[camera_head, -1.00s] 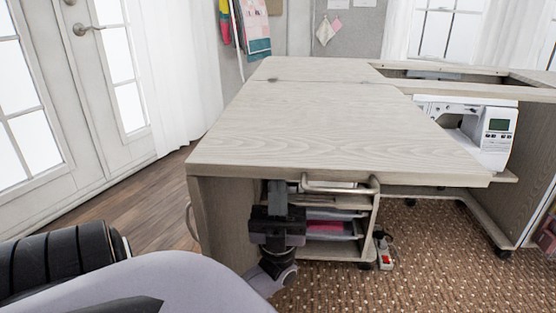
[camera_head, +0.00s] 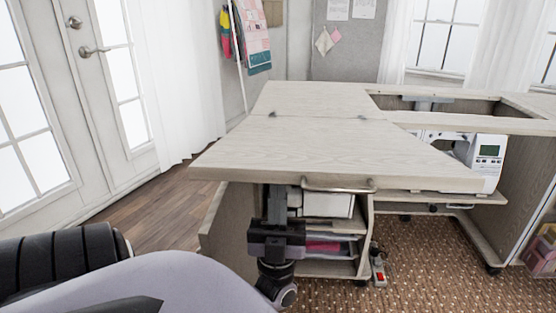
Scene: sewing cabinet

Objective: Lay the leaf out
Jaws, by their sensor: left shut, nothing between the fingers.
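The leaf (camera_head: 320,149) is the pale wood-grain panel hinged to the cabinet top (camera_head: 317,99) by two small hinges. It extends towards me, with its front edge raised clear of the side panel (camera_head: 232,230) below. Its exact tilt is hard to judge. My left gripper (camera_head: 277,192) is shut and empty, upright under the leaf's front edge, left of the metal handle (camera_head: 338,187). Its fingertips reach the underside, but the contact itself is hidden. My right gripper is out of view.
A white sewing machine (camera_head: 486,160) sits at the right under the top, beside an open well (camera_head: 440,103). A caddy with trays (camera_head: 330,247) stands beneath the leaf. A power strip (camera_head: 378,267) lies on the brown carpet. Wood floor (camera_head: 150,225) is clear at left.

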